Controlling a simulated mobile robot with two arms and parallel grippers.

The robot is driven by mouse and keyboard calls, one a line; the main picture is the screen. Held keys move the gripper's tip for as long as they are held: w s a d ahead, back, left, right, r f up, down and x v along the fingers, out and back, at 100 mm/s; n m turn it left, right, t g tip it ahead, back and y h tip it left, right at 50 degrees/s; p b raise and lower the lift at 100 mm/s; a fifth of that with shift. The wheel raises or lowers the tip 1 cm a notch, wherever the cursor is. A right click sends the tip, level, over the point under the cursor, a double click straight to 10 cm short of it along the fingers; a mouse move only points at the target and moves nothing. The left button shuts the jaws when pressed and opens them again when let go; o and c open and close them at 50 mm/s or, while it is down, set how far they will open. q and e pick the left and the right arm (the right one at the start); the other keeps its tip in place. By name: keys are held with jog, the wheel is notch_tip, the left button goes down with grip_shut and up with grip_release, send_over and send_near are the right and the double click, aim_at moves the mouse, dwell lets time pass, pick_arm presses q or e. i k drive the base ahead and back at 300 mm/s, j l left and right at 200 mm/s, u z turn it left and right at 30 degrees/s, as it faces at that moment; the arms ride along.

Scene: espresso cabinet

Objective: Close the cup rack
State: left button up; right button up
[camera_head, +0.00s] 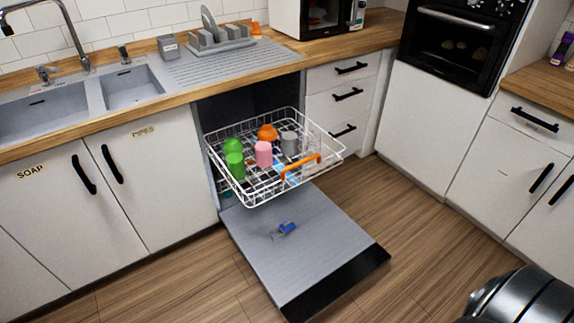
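The cup rack (253,195) is a white wire basket pulled out of the dishwasher opening under the counter. An orange handle (302,169) sits on its front right side. The rack holds several cups, including a green cup (236,165), a pink cup (263,153), an orange cup (267,132) and a grey cup (289,143). Neither gripper shows in this view; only a dark metallic part of my body shows at the bottom right.
The dishwasher door (329,260) is folded down below the rack, with a small blue object (288,227) on it. Drawers (341,98) stand right of the opening, and a cabinet (151,170) stands left.

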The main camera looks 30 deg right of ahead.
aim_at(318, 156)
jog(key=l+u, duration=0.1)
jog(key=l, duration=0.4)
jog(key=k+l+u, duration=0.1)
jog(key=l, duration=0.35)
jog(key=k+l+u, duration=0.1)
jog(key=l, duration=0.4)
jog(key=k+l, duration=0.1)
jog(key=l, duration=0.35)
jog(key=k+l+u, duration=0.15)
jog(key=l, duration=0.35)
jog(key=i+l+u, duration=0.1)
jog(key=l, duration=1.2)
jog(key=i+l+u, duration=0.15)
jog(key=l, duration=0.55)
